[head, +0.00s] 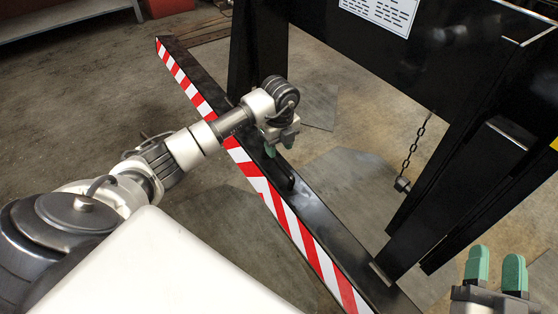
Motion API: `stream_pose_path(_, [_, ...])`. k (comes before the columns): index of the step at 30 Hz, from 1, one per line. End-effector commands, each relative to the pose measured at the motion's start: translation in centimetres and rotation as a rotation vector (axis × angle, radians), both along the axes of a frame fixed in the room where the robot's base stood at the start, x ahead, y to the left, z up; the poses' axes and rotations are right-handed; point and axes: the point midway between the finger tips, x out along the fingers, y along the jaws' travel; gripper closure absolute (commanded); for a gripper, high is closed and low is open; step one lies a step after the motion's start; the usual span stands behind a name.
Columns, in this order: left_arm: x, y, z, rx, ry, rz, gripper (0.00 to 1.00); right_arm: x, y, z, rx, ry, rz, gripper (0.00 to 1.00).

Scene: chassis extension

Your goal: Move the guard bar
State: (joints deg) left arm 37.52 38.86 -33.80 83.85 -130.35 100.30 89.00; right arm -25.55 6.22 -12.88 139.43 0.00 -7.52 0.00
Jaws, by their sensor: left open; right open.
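The guard bar (310,211) is a long black beam with a red and white striped face. It runs diagonally from the upper left to the bottom right of the head view. A small dark handle stands on its top near the middle. My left gripper (278,145), with green fingertips, is over the bar, just above and behind that handle; it looks empty, and I cannot tell whether it touches the bar. My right gripper (496,272) is at the bottom right, open and empty, its green fingers pointing up, apart from the bar.
A large black chassis frame (345,50) with a white label (382,14) rises behind the bar. A chain (414,150) hangs from it. A grey shelf (65,18) stands at the upper left. The concrete floor left of the bar is clear.

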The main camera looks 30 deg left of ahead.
Motion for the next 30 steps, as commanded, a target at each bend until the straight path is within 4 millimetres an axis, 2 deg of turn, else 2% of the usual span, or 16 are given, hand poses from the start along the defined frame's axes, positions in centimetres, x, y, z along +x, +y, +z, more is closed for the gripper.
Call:
stream_pose_path(1, [-0.1, 0.0, -1.1, -0.001, 0.004, 0.001, 0.56, -0.1, 0.1, 0.4, 0.014, -0.052, 0.003, 0.57])
stream_pose_path(6, [-0.1, 0.0, -3.3, 0.000, 0.002, 0.000, 0.56, -1.1, 0.3, 2.5, 0.065, -0.233, 0.014, 0.57])
stream_pose_path(12, [-0.1, 0.0, -5.0, 0.000, 0.000, 0.001, 0.56, -2.2, 0.2, 4.2, 0.109, -0.388, 0.022, 0.57])
stream_pose_path(26, [-0.1, 0.1, -5.7, 0.000, 0.000, 0.000, 0.56, -2.9, 0.2, 5.0, 0.131, -0.462, 0.026, 0.57])
stream_pose_path(30, [-0.1, 0.1, -5.7, 0.000, 0.000, 0.000, 0.76, -2.9, 0.2, 5.0, 0.130, -0.461, 0.026, 0.57])
